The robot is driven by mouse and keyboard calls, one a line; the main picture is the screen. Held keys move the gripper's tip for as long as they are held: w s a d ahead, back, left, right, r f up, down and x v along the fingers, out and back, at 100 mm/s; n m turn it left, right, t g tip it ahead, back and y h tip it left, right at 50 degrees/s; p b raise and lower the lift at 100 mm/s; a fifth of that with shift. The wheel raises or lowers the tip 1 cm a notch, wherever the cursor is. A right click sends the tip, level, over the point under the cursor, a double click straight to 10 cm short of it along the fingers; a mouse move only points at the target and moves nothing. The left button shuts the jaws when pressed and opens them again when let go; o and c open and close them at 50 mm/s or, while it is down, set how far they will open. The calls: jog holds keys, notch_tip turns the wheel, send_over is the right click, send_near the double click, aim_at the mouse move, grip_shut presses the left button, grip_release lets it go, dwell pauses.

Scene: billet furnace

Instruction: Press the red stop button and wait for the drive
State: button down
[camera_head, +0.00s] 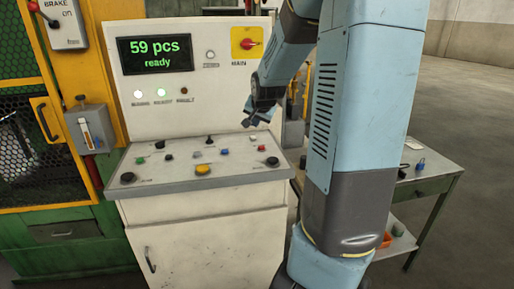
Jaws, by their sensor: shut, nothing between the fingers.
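The control console (200,200) stands in the middle of the view with a sloping panel of small buttons. A red rotary knob (249,43) is on a yellow plate marked MAIN on the upright panel. The display (155,54) reads "59 pcs ready" in green. My gripper (248,122) is shut and empty, hanging in front of the upright panel, above the right part of the button panel. It appears apart from the buttons.
A yellow push button (203,169) and several black, white and blue controls share the sloping panel. Two lamps glow; a dark red one (184,91) is unlit. A green-yellow machine with mesh (40,155) stands left. A side table (430,185) with small items stands right.

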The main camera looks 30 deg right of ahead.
jog(key=m+t, duration=0.1)
jog(key=m, duration=0.1)
send_over(263, 148)
jog(key=shift+w+r, duration=0.1)
jog(key=shift+w, duration=0.05)
jog(key=shift+a+f, duration=0.1)
jog(key=shift+f, duration=4.3)
jog(key=shift+f, duration=0.75)
jog(key=shift+r, duration=0.8)
jog(key=shift+r, duration=0.1)
jog(key=shift+r, duration=2.4)
